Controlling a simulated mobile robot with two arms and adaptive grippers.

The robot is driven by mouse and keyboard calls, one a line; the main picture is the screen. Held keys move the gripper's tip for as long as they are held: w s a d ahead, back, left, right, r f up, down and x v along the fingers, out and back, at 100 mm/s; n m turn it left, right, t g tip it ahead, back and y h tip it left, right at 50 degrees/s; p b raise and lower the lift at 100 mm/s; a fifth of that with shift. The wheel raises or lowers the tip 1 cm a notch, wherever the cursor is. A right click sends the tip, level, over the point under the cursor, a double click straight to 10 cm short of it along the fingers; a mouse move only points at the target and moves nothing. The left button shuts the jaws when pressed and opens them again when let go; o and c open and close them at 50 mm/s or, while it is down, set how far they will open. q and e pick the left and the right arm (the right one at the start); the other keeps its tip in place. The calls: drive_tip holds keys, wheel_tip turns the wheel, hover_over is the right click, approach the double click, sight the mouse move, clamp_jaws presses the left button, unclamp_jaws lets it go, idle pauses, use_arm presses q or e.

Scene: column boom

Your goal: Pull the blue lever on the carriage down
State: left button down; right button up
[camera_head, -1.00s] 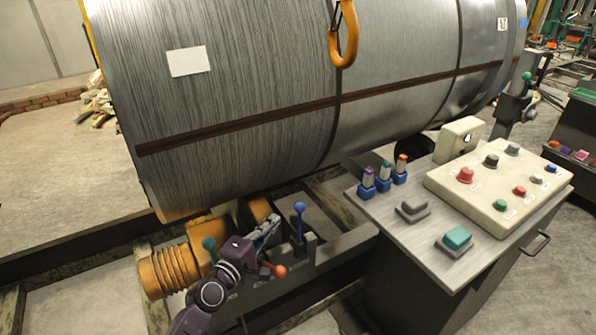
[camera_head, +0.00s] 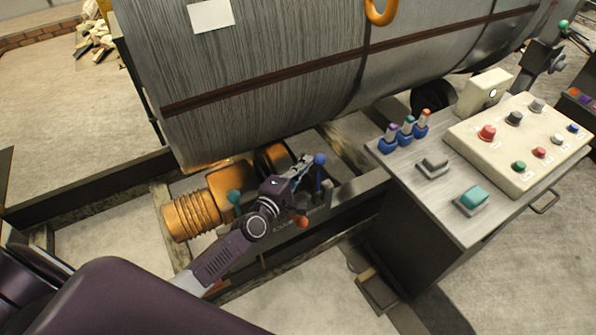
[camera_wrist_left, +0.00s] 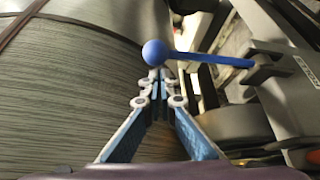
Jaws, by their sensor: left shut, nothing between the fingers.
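The blue lever (camera_head: 319,172) stands upright on the carriage (camera_head: 346,190), with a ball knob on top. My left gripper (camera_head: 304,163) is at the height of the knob, just left of it, with its fingers together and nothing between them. In the left wrist view the blue lever (camera_wrist_left: 205,58) lies across the picture, its knob just beyond the tips of my left gripper (camera_wrist_left: 160,76). I cannot tell whether the fingertips touch the knob. My right gripper is not in view.
A teal-knobbed lever (camera_head: 234,197) and a red-knobbed lever (camera_head: 301,222) flank my left wrist. A control desk (camera_head: 455,215) with several buttons stands to the right.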

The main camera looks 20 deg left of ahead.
sight(320, 165)
use_arm(q)
drive_tip(key=shift+w+d, duration=0.15)
drive_tip(key=shift+w, duration=0.7)
drive_tip(key=s+d, duration=0.1)
drive_tip(key=s+d+p, duration=0.1)
drive_tip(key=d, duration=0.1)
drive_tip(key=shift+s+d, duration=0.15)
drive_tip(key=shift+s, duration=0.15)
drive_tip(key=shift+f, duration=0.1)
